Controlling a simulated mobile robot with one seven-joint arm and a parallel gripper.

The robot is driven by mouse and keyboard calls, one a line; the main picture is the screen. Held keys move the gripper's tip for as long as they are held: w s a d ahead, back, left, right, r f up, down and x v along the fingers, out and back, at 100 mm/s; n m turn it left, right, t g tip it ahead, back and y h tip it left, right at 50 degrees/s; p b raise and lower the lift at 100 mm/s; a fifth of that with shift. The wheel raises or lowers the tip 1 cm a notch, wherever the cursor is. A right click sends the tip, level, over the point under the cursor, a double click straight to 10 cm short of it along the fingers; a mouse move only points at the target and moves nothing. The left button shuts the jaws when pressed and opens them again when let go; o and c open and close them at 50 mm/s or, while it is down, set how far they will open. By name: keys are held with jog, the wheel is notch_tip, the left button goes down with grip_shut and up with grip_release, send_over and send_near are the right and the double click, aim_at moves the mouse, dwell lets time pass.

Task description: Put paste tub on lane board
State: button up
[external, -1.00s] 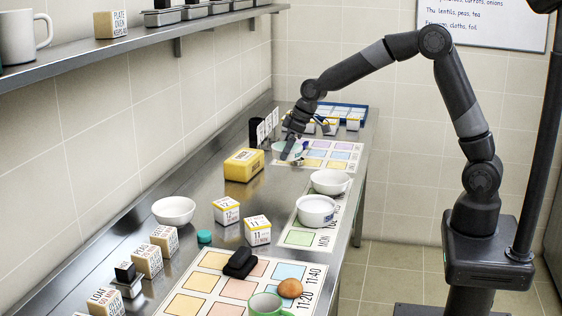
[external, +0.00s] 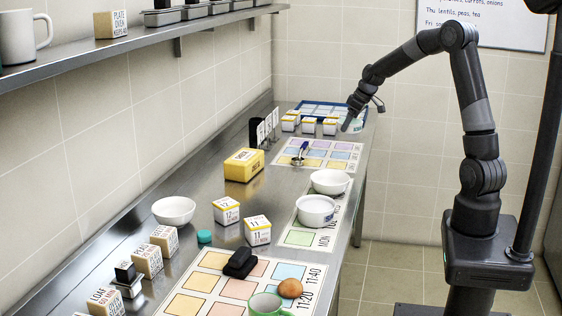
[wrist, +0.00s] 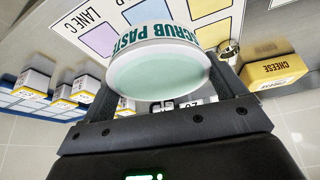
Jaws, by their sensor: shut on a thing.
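The paste tub (wrist: 158,75), white and pale teal with SCRUB PASTE lettering, is between my gripper's fingers in the wrist view. My gripper (external: 352,122) is shut on it. In the external view the tub (external: 358,125) is partly hidden behind the gripper, near the counter's far right edge. The lane board (external: 345,147), a white sheet with coloured squares, lies on the counter nearer the camera. Part of it, with LANE C lettering (wrist: 88,12), shows behind the tub in the wrist view. The tub appears held above the surface.
Small boxes (external: 309,125) and a blue tray (external: 325,109) are behind the board.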

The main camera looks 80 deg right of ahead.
jog(key=s+d, duration=0.4)
jog(key=s, duration=0.1)
jog(key=shift+m, duration=0.3)
jog(key=w+a+f, duration=0.1)
jog(key=w+f, duration=0.1)
jog(key=w, duration=0.1)
jog(key=w+a+f, duration=0.2)
jog(key=w, duration=0.2)
jog(key=w+a+f, duration=0.1)
jog(key=w+f, duration=0.1)
jog(key=w, duration=0.1)
jog(key=shift+w+a+f, duration=0.2)
jog(key=shift+f, duration=2.25)
jog(key=shift+f, duration=0.15)
jog(key=o, duration=1)
jog(key=shift+c, duration=0.2)
